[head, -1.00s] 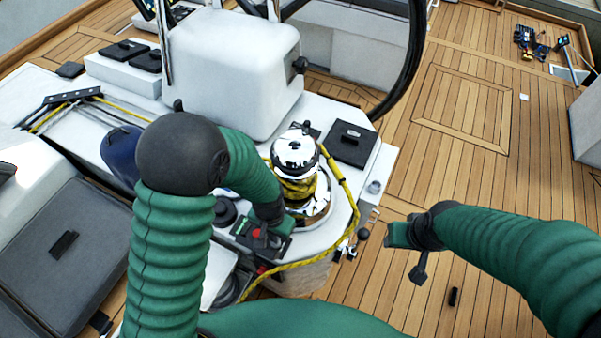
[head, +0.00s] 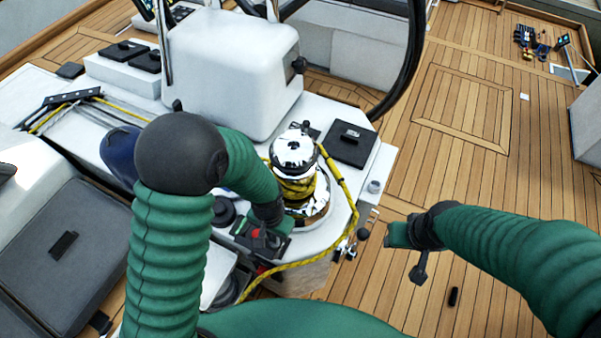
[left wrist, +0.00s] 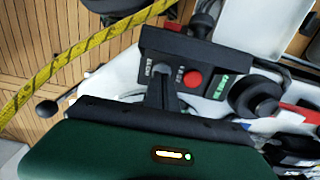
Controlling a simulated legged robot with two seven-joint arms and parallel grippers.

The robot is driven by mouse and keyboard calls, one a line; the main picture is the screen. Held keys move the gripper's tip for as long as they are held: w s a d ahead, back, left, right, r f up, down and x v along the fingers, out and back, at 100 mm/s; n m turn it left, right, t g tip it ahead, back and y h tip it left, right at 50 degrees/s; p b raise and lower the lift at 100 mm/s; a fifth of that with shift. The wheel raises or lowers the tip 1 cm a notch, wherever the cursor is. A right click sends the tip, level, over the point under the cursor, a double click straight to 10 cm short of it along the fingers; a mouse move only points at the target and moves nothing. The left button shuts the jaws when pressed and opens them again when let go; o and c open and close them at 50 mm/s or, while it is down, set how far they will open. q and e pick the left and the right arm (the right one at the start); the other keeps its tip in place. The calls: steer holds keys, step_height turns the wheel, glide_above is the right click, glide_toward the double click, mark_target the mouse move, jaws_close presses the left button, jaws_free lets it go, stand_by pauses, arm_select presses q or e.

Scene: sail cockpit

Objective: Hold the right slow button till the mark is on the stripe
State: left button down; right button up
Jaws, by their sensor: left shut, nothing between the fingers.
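The dark winch control panel (left wrist: 200,62) is in the left wrist view, with white lettering, a round red button (left wrist: 192,78) and green lettering. My left gripper (left wrist: 163,80) is shut and empty, its fingers over the panel left of the red button. They hide what lies under them, so I cannot tell whether a button is pressed. In the head view, the left gripper (head: 264,240) is at the panel in front of the chrome winch (head: 295,158). A yellow rope (head: 344,188) wraps the winch and carries a small dark mark (head: 342,181). My right gripper (head: 402,235) hangs over the deck.
A white console (head: 235,75) with a black wheel (head: 408,65) stands behind the winch. A black hatch pad (head: 350,143) lies right of it. The rope runs down in front of the panel. The teak deck (head: 465,190) at right is mostly clear.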

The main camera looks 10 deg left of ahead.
arm_select(q)
steer(key=shift+a, duration=0.2)
steer(key=shift+f, duration=0.15)
steer(key=shift+d+f+b, duration=0.1)
steer(key=shift+f+b, duration=0.15)
steer(key=shift+b, duration=0.05)
steer(key=shift+f+b, duration=0.4)
steer(key=shift+f, duration=0.2)
stand_by(1.4)
step_height(320, 180, up, 9)
steer(key=p, duration=0.9)
